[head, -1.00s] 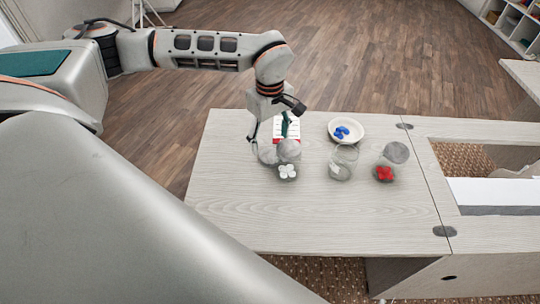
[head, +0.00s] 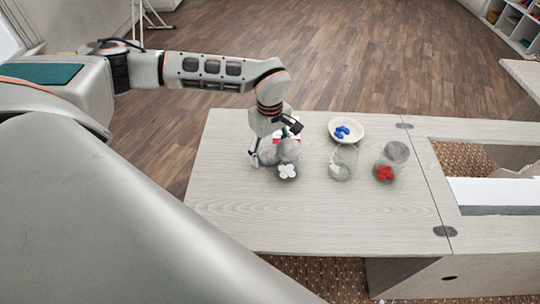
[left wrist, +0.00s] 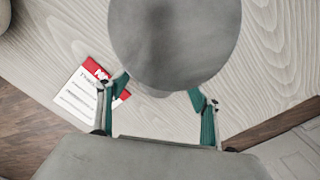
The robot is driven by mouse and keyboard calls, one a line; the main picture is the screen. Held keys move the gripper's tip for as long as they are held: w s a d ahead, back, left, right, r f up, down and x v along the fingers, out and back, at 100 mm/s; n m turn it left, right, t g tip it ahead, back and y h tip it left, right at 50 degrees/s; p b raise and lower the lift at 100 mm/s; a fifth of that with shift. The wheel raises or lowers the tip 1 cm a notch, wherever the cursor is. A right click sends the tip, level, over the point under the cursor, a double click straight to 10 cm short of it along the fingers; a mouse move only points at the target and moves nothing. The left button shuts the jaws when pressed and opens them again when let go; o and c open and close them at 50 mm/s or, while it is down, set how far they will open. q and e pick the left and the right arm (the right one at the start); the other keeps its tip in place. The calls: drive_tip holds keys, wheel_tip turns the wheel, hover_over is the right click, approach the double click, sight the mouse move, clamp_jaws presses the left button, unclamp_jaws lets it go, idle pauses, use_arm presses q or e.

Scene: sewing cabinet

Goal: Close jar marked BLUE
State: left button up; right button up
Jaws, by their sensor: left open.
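A clear open jar (head: 342,165) with a white label stands in the middle of the table; I cannot read its marking. A jar with white buttons (head: 287,173) stands to its left under a grey lid (head: 290,149). A jar with red buttons (head: 385,173) stands to its right under another grey lid (head: 397,152). My left gripper (head: 268,147) is open, low behind the white-button jar, at a grey rounded thing (head: 267,156), perhaps a loose lid. In the left wrist view a large grey disc (left wrist: 175,40) lies just beyond the spread green fingers (left wrist: 158,95); contact is unclear. My right gripper is not seen.
A white bowl (head: 359,137) with blue buttons (head: 342,132) stands at the back. A red and white card (left wrist: 92,95) lies beside the left finger. The table's front (head: 320,225) is clear. A cutout opens in the table at the right.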

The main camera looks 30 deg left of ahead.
sight(270, 155)
use_arm(q)
drive_tip(key=c, duration=0.8)
drive_tip(key=shift+r, duration=0.1)
wheel_tip(270, 155, up, 20)
drive_tip(key=shift+p, duration=0.65)
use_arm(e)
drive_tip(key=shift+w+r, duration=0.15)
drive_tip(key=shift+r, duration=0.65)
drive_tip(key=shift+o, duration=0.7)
